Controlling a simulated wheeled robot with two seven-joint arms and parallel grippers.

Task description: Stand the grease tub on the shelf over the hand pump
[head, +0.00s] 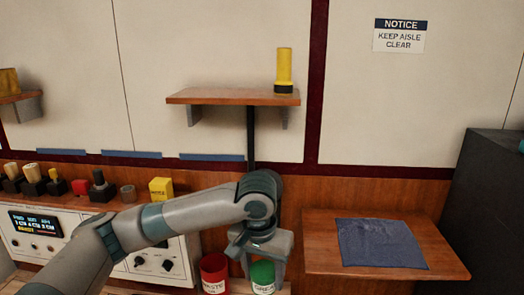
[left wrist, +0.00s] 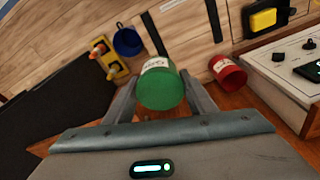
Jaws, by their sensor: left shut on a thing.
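The green grease tub (head: 263,277) stands at the bottom of the head view, its label partly cut off by the frame edge. My left gripper (head: 262,258) is over it, pointing down. In the left wrist view the tub (left wrist: 160,92) sits between the two fingers, which are shut on it. A wooden wall shelf (head: 215,97) holds a yellow cylinder with a black base (head: 284,70) at its right end; its left and middle are bare. A dark upright rod (head: 250,135) runs below this shelf; its lower end is behind my arm, and I cannot tell whether it belongs to the hand pump.
A red waste can (head: 214,272) is close left of the tub. A control panel (head: 50,245) with knobs is at left, with several small items above it. A blue cloth (head: 381,243) lies on a wooden ledge (head: 440,262) at right. Another shelf (head: 20,96) is far left.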

